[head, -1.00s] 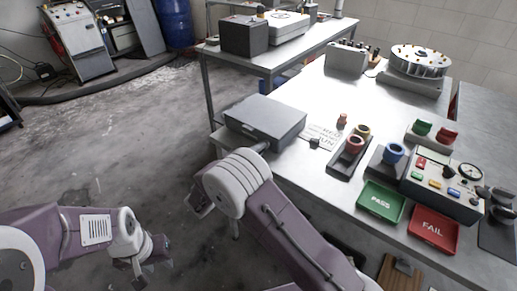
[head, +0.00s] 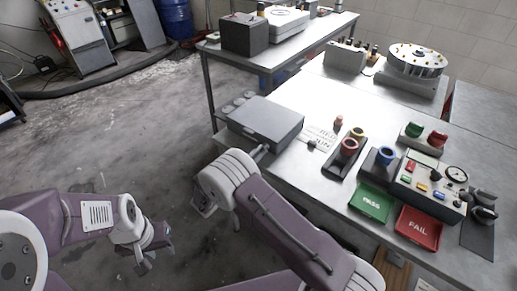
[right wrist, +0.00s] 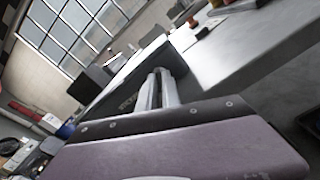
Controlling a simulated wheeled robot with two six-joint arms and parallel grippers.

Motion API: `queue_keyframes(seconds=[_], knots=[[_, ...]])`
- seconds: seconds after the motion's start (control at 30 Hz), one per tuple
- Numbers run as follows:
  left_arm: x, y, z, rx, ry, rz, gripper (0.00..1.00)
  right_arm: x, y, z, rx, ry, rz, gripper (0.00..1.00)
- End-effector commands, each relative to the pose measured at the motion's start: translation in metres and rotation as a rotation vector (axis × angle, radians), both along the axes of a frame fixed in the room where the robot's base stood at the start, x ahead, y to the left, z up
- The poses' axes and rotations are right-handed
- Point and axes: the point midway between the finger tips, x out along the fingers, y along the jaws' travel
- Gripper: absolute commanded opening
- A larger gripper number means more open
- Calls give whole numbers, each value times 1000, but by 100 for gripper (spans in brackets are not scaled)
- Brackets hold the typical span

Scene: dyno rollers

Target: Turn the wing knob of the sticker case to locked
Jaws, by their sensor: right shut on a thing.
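The sticker case (head: 268,120) is a flat grey box at the left corner of the workbench. It also shows in the right wrist view (right wrist: 138,62), beyond my fingers. My right gripper (head: 261,149) is at the front face of the case. In the right wrist view its two fingers (right wrist: 158,85) lie close together and reach to the case, shut on the wing knob. The knob itself is hidden by the fingers, so its angle cannot be read. My left gripper (head: 153,253) hangs over the floor at lower left, empty, its fingers apart.
Several round grey shapes (head: 240,101) line the far left side of the case. A printed sheet (head: 320,137), a small red part (head: 338,121) and a dark roller holder (head: 344,160) stand to its right. Green PASS (head: 371,203) and red FAIL (head: 418,228) trays lie farther right.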

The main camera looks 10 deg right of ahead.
Motion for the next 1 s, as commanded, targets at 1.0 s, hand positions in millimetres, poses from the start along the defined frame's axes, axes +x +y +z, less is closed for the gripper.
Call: queue_keyframes(seconds=[1.0], knots=[[0,0,30,0,0,0,36,0,0,-1,-300,388,0,0]])
